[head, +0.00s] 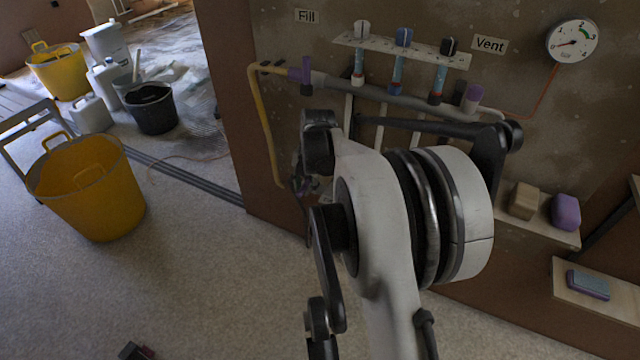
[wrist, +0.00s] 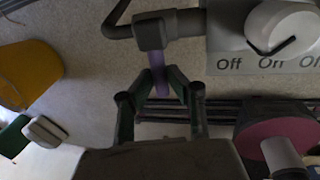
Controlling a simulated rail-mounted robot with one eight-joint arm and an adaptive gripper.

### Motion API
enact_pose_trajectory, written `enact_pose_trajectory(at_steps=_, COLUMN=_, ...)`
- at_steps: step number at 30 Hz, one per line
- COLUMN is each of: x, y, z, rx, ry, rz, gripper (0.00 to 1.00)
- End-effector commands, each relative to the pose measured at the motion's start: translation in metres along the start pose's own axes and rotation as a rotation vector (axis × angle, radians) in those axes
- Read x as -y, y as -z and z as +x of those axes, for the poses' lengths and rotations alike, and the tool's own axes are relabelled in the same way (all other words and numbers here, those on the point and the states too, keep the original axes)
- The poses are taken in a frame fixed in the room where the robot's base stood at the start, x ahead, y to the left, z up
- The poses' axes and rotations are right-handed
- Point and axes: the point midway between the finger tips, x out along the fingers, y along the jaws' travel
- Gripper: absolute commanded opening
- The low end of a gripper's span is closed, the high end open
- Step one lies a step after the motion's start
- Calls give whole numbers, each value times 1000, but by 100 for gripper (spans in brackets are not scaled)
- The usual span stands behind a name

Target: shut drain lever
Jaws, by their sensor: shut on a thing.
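In the wrist view a purple lever (wrist: 158,60) hangs from a dark valve body (wrist: 153,32), with a grey pipe to its right and a dark hose to its left. I take this as the drain lever. My gripper (wrist: 162,84) is shut on its lower end, one dark finger on each side. In the head view the gripper (head: 306,184) is low beside the wall edge, mostly hidden by my arm, and the drain valve is hard to make out there.
A gauge (head: 572,42) is at upper right. A white knob (wrist: 285,28) with Off and On marks sits right of the valve. Yellow tubs (head: 88,190) stand left.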

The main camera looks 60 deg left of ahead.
Motion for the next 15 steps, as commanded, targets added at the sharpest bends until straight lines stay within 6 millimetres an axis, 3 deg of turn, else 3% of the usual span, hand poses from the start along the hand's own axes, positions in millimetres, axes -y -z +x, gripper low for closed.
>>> enact_pose_trajectory(at_steps=14, x=-4, y=3, z=0, rx=-3, ry=0, rz=-18, gripper=0)
enact_pose_trajectory(at_steps=15, x=-4, y=3, z=0, rx=-3, ry=0, rz=-18, gripper=20)
